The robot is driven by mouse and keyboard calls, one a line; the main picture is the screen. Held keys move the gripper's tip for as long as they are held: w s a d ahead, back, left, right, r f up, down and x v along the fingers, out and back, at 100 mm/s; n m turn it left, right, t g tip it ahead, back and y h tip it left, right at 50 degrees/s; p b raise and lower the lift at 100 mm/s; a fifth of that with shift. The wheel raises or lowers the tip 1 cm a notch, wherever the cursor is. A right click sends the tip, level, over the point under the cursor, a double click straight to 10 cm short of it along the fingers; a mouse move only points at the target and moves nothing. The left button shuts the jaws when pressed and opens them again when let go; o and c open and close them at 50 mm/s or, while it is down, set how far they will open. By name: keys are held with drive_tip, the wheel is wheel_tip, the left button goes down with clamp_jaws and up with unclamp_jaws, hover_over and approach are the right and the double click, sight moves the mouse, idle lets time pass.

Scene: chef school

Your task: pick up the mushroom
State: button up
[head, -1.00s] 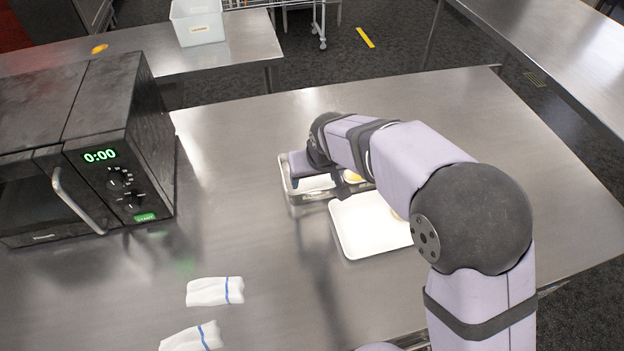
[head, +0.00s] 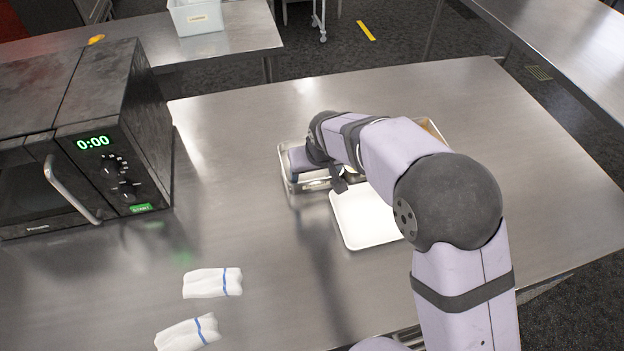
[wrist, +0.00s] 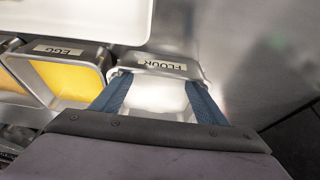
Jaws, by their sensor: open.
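I cannot make out a mushroom in any view. Nothing shows held between the fingers. In the head view my gripper (head: 338,183) is mostly hidden by my arm, above the metal containers (head: 290,180) and beside the white tray (head: 365,222). The visible part of the tray is empty; my arm hides its right side.
An EGG container (wrist: 70,75) with yellow contents sits beside the flour. A black microwave (head: 120,140) stands at the left. Two folded white cloths, one farther back (head: 212,283) and one nearer (head: 188,333), lie at the front left. The steel table between them is clear.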

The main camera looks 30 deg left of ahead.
drive_tip(key=shift+b+x, duration=0.3)
drive_tip(key=shift+x, duration=0.7)
drive_tip(key=c, duration=0.9)
drive_tip(key=shift+r, duration=0.1)
